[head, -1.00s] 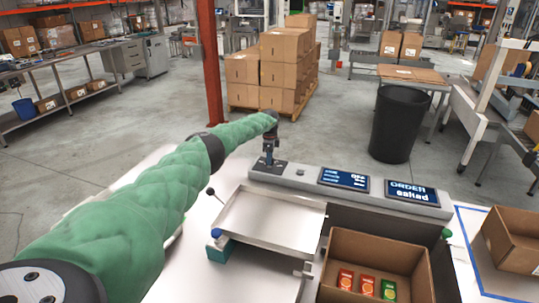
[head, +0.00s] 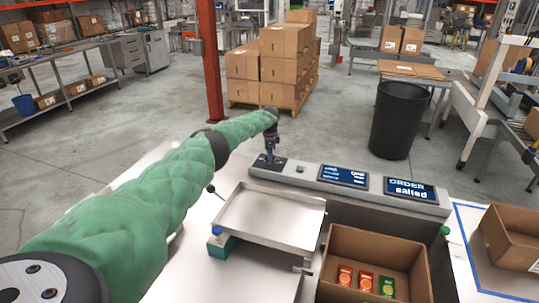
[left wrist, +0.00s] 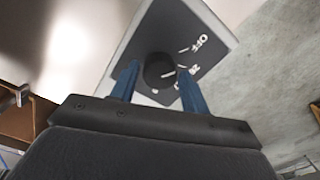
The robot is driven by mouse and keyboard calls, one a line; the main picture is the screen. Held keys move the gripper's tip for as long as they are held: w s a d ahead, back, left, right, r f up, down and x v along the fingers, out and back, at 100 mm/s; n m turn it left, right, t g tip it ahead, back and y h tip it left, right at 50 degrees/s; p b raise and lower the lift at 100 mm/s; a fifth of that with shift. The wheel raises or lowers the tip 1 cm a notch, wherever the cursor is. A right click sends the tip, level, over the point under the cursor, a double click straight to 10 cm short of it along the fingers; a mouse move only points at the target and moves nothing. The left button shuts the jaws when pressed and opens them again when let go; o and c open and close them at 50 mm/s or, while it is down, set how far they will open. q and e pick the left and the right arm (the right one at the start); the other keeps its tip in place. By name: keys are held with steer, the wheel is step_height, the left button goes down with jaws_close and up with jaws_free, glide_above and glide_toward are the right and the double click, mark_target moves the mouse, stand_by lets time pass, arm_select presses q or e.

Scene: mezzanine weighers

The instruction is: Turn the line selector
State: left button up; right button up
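The line selector is a round black knob (left wrist: 157,72) on a dark square plate (left wrist: 172,32) with white markings, "OFF" being readable. In the head view its plate (head: 258,169) sits at the left end of the grey console. My left gripper (head: 269,157) reaches down over it and hides the knob there. In the left wrist view the two blue fingers of the left gripper (left wrist: 159,76) stand apart, one on each side of the knob. A narrow gap shows beside the left finger; contact on the right is unclear. My right gripper is not in view.
The console (head: 310,180) carries a left screen (head: 343,176) and an order screen (head: 410,190) reading "salted". A metal tray (head: 272,217) and a cardboard box (head: 375,245) with several small packets stand in front. A black bin (head: 398,120) stands behind.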

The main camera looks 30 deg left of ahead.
arm_select(q)
steer(key=shift+o, duration=0.8)
steer(key=shift+r, duration=0.15)
step_height(320, 180, up, 6)
steer(key=shift+r+b, duration=0.2)
steer(key=shift+b, duration=0.7)
steer(key=shift+r, duration=0.5)
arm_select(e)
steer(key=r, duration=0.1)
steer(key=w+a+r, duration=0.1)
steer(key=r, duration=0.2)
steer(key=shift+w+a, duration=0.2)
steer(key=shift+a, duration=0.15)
arm_select(q)
steer(key=shift+r, duration=0.1)
